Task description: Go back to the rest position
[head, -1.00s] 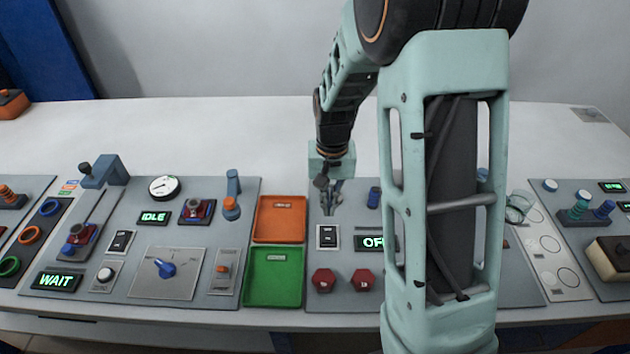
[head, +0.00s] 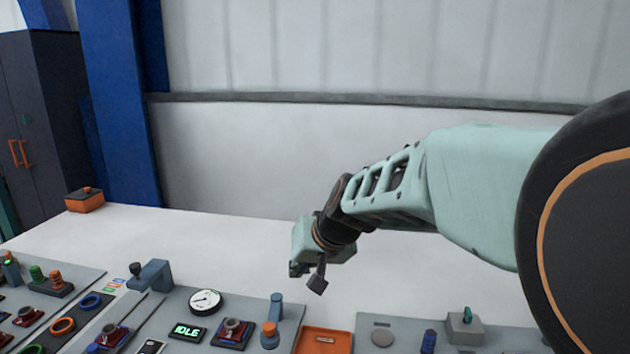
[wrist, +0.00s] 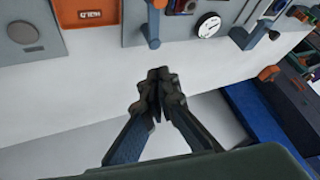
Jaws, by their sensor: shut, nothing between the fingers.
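My gripper (wrist: 158,88) shows in the wrist view with its two dark fingers closed together and nothing between them. Bare white table surface lies behind the fingertips. In the head view my gripper (head: 306,272) hangs at the end of my raised arm, above the white table behind the control panels. Its fingers are small and partly hidden there. It touches nothing that I can see.
Grey panels along the front carry a round gauge (head: 205,302), a green IDLE display (head: 187,331), an orange tray (head: 325,341) and several knobs. An orange box (head: 85,200) stands at the back left by a blue pillar (head: 122,100). The white table (head: 200,235) is mostly clear.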

